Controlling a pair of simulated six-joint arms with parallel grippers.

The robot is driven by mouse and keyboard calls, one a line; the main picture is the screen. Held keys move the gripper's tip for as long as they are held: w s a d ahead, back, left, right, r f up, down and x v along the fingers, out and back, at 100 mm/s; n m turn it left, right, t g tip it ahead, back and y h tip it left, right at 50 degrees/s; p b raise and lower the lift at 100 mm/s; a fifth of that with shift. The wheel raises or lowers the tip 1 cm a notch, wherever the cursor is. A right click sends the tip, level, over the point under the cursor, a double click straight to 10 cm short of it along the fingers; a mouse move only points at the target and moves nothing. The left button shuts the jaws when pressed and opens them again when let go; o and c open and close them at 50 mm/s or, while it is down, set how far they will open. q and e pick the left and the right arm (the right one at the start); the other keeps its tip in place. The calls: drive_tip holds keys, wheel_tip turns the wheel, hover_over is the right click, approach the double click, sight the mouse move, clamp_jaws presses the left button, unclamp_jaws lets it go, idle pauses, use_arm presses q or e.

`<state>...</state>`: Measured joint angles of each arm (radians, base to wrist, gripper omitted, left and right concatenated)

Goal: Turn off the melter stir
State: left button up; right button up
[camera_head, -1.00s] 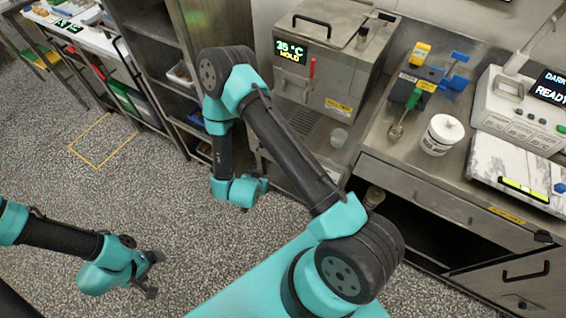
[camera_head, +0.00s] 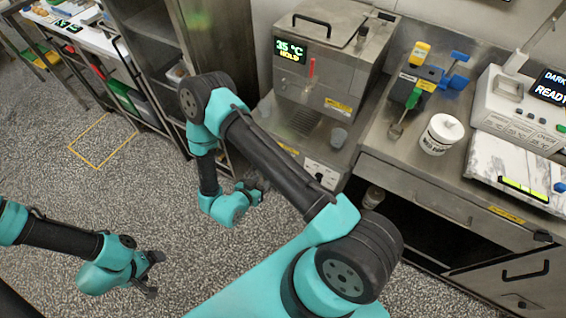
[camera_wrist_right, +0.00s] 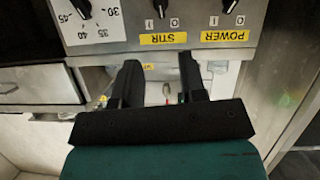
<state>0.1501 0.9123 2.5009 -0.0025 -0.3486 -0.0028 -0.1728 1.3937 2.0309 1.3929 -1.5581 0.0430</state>
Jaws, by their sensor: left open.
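The melter (camera_head: 322,75) is a steel box with a lit display reading 35 °C HOLD. Its white control plate (camera_head: 322,173) is on the front below. In the right wrist view the panel appears upside down: a yellow STIR label (camera_wrist_right: 163,38) with a black switch (camera_wrist_right: 160,8) between O and I marks, its setting unclear. My right gripper (camera_wrist_right: 158,62) is open and empty, its fingers just below the STIR label in that view; in the head view it (camera_head: 254,188) is left of the plate. My left gripper (camera_head: 152,272) is open and empty over the floor.
Beside STIR are a POWER label (camera_wrist_right: 225,36) with its switch and a numbered dial (camera_wrist_right: 82,10). A grey cup (camera_head: 339,138) stands on the melter's ledge. A white tub (camera_head: 441,134) stands on the counter to the right. Floor in front is clear.

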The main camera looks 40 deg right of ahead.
drive_tip(key=x, duration=1.6)
drive_tip(key=shift+w+d, duration=0.1)
drive_tip(key=shift+d, duration=0.05)
drive_tip(key=shift+c, duration=0.2)
clamp_jaws()
